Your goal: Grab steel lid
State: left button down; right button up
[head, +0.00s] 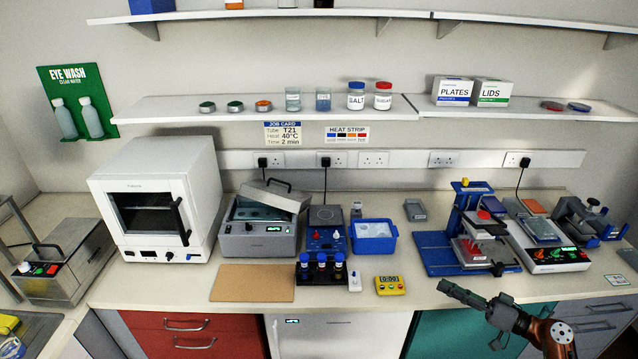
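The steel lid (275,194) is a grey metal plate with a dark bar handle on top. It sits tilted and askew on the grey water bath (257,241), covering the back right of its opening. The front left of the bath is uncovered and shows bluish water. My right gripper (467,315) is at the lower right, in front of the bench edge, far from the lid. Its dark fingers are spread apart with nothing between them. My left gripper cannot be made out.
A white oven (157,196) stands left of the bath. To its right are a blue heating unit (326,230) and a blue tub (374,237). A shelf (264,112) runs above.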

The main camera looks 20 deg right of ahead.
aim_at(291, 201)
jog(key=z, duration=0.15)
jog(key=i, duration=0.9)
jog(key=u, duration=0.6)
jog(key=i, duration=0.75)
jog(key=u, duration=0.4)
